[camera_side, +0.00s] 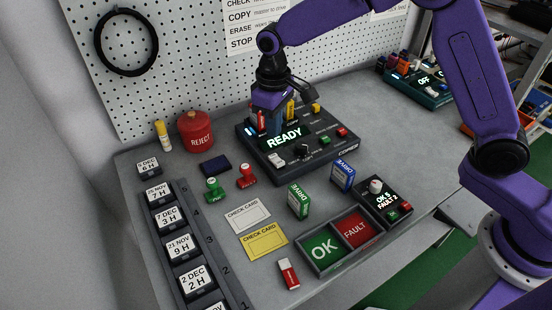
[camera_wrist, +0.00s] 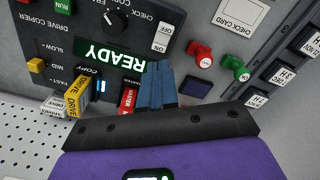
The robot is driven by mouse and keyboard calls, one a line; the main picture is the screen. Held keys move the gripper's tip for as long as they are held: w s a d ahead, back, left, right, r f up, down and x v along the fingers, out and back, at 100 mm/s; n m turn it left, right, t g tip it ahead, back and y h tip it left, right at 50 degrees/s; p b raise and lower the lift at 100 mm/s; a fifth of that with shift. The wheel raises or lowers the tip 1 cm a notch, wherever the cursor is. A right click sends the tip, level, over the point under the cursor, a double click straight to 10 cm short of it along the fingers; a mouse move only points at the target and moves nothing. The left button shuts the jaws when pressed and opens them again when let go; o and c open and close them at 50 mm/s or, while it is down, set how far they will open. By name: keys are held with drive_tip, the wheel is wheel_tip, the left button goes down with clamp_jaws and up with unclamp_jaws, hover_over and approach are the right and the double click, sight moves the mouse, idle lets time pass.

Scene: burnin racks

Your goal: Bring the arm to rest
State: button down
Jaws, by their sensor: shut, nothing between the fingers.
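My gripper (camera_side: 271,122) hangs over the dark drive copier (camera_side: 318,158), near its lit READY display. In the wrist view its blue fingers (camera_wrist: 163,75) are together and empty, in front of the copier (camera_wrist: 150,25). Whether the fingers touch the copier I cannot tell. A red master drive (camera_wrist: 129,98) and a yellow drive (camera_wrist: 77,98) stand in the copier's slots beside the fingers. My purple arm bends from the base at the right up and over to the copier.
A red REJECT can (camera_side: 196,132), red and green stamps, check cards (camera_side: 264,242), green (camera_side: 298,201) and blue (camera_side: 342,176) drives and an OK/FAULT tray (camera_side: 311,262) stand around the copier. A dated rack (camera_side: 223,280) runs along the left. A pegboard (camera_side: 185,60) rises behind.

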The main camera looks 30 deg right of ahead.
drive_tip(key=shift+s, duration=0.1)
drive_tip(key=s+d+r+n, duration=0.2)
drive_tip(key=s+d, duration=0.4)
drive_tip(key=s, duration=0.4)
drive_tip(key=s+d+r+n, duration=0.2)
drive_tip(key=s+d, duration=0.4)
drive_tip(key=s, duration=0.5)
drive_tip(key=s+d+r+n, duration=0.1)
drive_tip(key=s+d+n, duration=0.1)
drive_tip(key=s+d, duration=0.4)
drive_tip(key=s, duration=0.5)
drive_tip(key=shift+r+n, duration=0.3)
drive_tip(key=shift+r, duration=0.1)
drive_tip(key=shift+d, duration=0.1)
